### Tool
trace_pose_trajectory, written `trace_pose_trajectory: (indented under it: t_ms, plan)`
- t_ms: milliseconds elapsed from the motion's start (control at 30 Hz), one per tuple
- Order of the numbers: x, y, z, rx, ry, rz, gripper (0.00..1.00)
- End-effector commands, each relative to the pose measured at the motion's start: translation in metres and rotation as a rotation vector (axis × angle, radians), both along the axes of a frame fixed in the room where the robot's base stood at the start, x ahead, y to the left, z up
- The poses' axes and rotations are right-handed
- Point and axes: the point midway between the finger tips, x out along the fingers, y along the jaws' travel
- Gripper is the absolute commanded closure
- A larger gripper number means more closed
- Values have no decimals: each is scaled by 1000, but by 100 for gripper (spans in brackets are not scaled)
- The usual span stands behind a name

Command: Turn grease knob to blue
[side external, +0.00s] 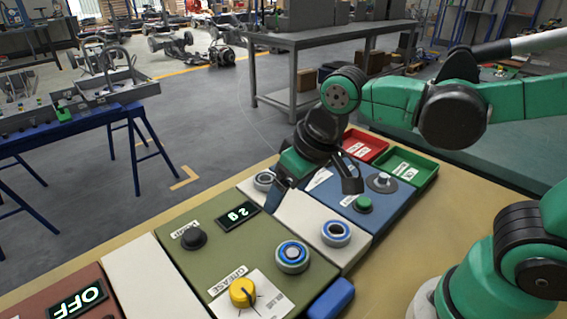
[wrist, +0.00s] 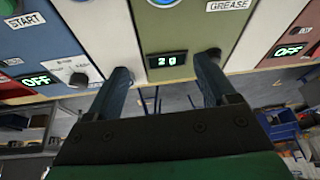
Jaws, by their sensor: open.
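The yellow grease knob (side external: 242,292) sits on a white plate near the front of the olive-green panel (side external: 178,250), beside the word GREASE. Small lettering stands on the plate to its right; I cannot clearly tell which mark the knob points to. My gripper (side external: 314,190) is open and empty above the panels, behind and to the right of the knob in the side view, well apart from it. In the wrist view my gripper's fingers (wrist: 164,72) are spread over the olive panel. There the GREASE label (wrist: 228,5) shows at the top edge, and the knob is out of frame.
A blue panel (side external: 370,200) with a green button stands to the right, with red (side external: 365,146) and green (side external: 411,168) trays behind.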

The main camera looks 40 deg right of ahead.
Motion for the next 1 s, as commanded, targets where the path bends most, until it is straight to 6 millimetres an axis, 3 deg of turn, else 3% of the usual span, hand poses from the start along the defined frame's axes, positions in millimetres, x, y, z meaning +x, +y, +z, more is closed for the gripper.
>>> trace_pose_trajectory:
  t_ms: [100, 200, 333, 500, 1000]
  plan:
    - [0, 45, -10, -20, 138, 69, 22]
    - [-6, 76, -20, -53, 234, 108, 22]
    - [-15, 102, -31, -96, 316, 137, 22]
    - [-21, 114, -40, -121, 355, 148, 22]
    - [-20, 114, -90, -122, 354, 147, 22]
